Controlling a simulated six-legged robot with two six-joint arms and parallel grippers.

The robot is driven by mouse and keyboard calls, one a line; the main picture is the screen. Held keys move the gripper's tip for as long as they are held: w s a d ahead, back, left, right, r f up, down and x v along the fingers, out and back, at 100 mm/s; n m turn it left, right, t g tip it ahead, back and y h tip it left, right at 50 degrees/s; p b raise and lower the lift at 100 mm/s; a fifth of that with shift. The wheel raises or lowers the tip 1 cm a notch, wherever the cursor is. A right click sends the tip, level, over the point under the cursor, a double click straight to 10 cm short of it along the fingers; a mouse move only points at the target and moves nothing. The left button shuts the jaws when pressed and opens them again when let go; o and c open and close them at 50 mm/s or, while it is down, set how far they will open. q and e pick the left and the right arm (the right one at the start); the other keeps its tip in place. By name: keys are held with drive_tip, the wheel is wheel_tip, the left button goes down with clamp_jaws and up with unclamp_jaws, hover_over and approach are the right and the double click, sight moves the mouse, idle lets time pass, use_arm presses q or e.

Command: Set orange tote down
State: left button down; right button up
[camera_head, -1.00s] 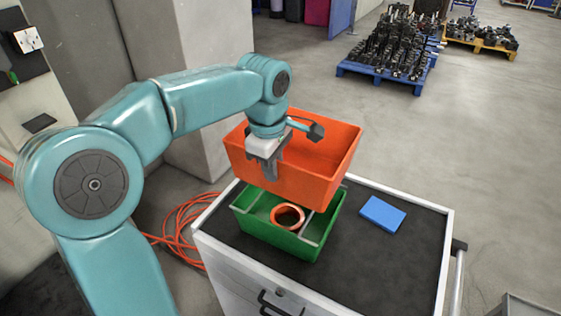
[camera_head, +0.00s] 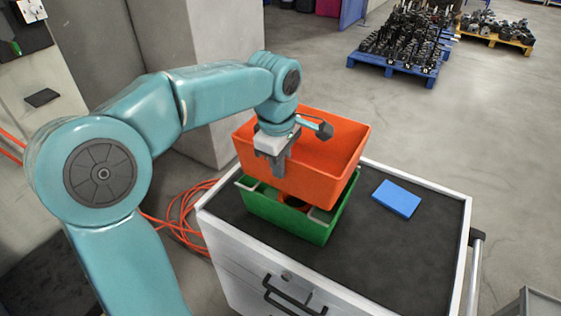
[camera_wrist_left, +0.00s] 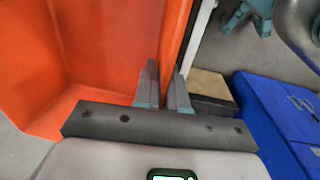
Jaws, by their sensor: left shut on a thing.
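The orange tote (camera_head: 322,165) is held over the green tote (camera_head: 290,222) on the cabinet top. It hides most of the green tote's inside; whether the two touch I cannot tell. My left gripper (camera_head: 280,170) is shut on the orange tote's near wall. In the left wrist view, the gripper's fingers (camera_wrist_left: 163,90) straddle the wall of the orange tote (camera_wrist_left: 90,55). My right gripper is not in view.
A blue flat box (camera_head: 396,198) lies on the dark cabinet top (camera_head: 400,245), right of the totes. The top's front right is clear. Orange cable (camera_head: 180,222) lies on the floor at left. Pallets of dark parts (camera_head: 400,45) stand far back.

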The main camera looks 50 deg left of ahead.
use_arm(q)
drive_tip(key=shift+a, duration=0.1)
drive_tip(key=shift+w, duration=0.1)
drive_tip(key=shift+f+b, duration=0.5)
drive_tip(key=shift+f, duration=0.1)
drive_tip(key=c, duration=1.1)
unclamp_jaws()
wheel_tip(320, 180, up, 16)
drive_tip(key=s+p, duration=0.1)
drive_tip(key=p, duration=0.1)
drive_tip(key=shift+s+d+r+p, duration=0.15)
drive_tip(key=shift+s+d+p, duration=0.2)
drive_tip(key=shift+p, duration=0.05)
